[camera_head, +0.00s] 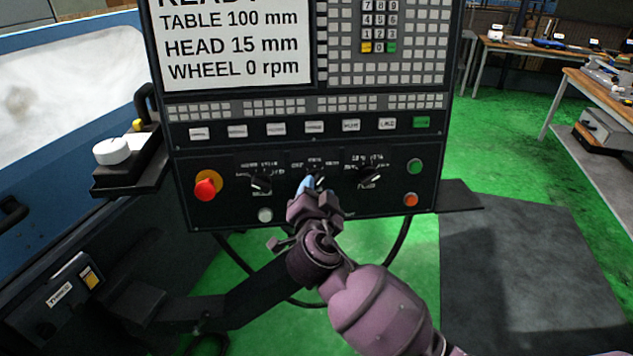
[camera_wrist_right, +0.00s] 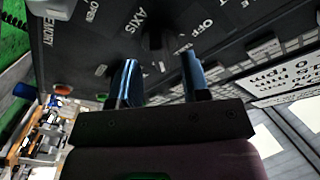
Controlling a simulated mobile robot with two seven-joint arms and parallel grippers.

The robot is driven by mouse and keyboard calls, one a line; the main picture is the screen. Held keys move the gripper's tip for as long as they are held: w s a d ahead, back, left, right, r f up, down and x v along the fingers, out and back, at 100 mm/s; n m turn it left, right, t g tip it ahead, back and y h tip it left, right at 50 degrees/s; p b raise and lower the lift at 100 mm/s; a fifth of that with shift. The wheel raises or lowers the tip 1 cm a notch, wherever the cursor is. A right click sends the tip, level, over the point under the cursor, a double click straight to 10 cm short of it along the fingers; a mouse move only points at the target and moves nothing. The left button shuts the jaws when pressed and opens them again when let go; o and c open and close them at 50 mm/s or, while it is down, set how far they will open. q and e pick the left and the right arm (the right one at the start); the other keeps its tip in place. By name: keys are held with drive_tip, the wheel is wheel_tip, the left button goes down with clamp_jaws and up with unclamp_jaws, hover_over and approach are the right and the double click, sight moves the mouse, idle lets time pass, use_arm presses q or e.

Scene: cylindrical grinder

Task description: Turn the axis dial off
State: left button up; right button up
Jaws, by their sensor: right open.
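The axis dial is a black knob on the dark lower control panel. In the head view the dial (camera_head: 320,180) is the middle one of three, mostly hidden behind my right gripper (camera_head: 309,186). In the right wrist view the dial (camera_wrist_right: 157,40) shows beyond the gap between the two blue fingers of my right gripper (camera_wrist_right: 160,72), near the printed words AXIS and OFF. The right gripper is open and empty. I cannot tell whether either finger touches the knob. My left gripper is not in view.
Black dials stand left (camera_head: 261,183) and right (camera_head: 369,176) of it. A red emergency button (camera_head: 206,188) is at the panel's left; green (camera_head: 414,166) and orange (camera_head: 411,199) buttons are at its right. A screen (camera_head: 232,45) is above.

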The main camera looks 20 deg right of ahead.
drive_tip(key=shift+x, duration=1)
clamp_jaws()
